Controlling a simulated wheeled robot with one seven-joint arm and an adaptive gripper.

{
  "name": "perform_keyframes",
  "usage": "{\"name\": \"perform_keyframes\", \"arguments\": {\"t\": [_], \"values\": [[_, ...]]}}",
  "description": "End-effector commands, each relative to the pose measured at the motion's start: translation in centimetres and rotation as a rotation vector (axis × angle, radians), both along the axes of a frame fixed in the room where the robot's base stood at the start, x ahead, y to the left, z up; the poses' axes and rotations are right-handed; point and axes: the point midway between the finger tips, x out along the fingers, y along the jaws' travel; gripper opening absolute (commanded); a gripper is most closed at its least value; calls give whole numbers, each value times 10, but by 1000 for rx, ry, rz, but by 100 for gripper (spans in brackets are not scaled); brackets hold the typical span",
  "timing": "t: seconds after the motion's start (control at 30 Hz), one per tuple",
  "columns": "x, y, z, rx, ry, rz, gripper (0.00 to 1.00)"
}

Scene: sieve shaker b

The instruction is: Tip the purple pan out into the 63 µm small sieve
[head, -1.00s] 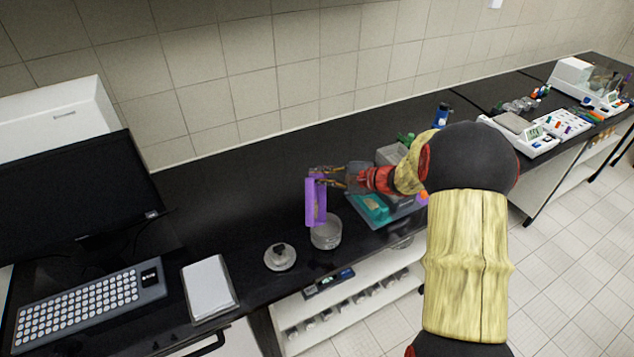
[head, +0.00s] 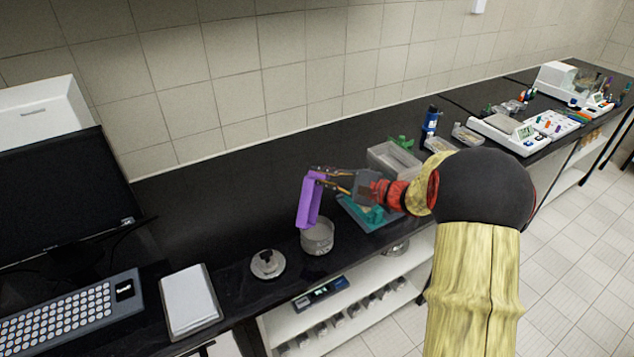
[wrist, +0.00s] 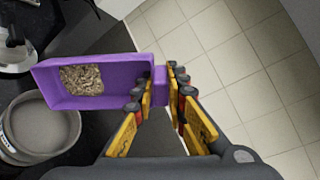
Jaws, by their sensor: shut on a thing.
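The purple pan (head: 309,202) is held by its end tab in my gripper (head: 322,176). In the head view it is steeply tilted, its lower end near the small sieve's rim; I cannot tell if they touch. In the wrist view the pan (wrist: 88,101) still has pale brown grains in it, gathered toward its left part. The fingers (wrist: 158,88) are shut on the tab at its right end. The small round metal sieve (head: 318,241) stands on the black bench under the pan. It also shows in the wrist view (wrist: 38,135), left of and below the pan, with a grey inside.
A round lid-like piece with a black knob (head: 268,264) lies left of the sieve. A teal tray (head: 360,215) and a grey container (head: 393,160) stand to the right. A white pad (head: 190,298) and keyboard (head: 75,312) are at the left. The bench's front edge is close to the sieve.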

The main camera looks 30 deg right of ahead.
Motion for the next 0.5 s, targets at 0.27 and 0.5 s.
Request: {"name": "perform_keyframes", "arguments": {"t": [0.27, 0.5], "values": [[-10, -7, -4, 50, -77, -1, 0], [-20, -14, -4, 96, -148, -3, 0]]}}
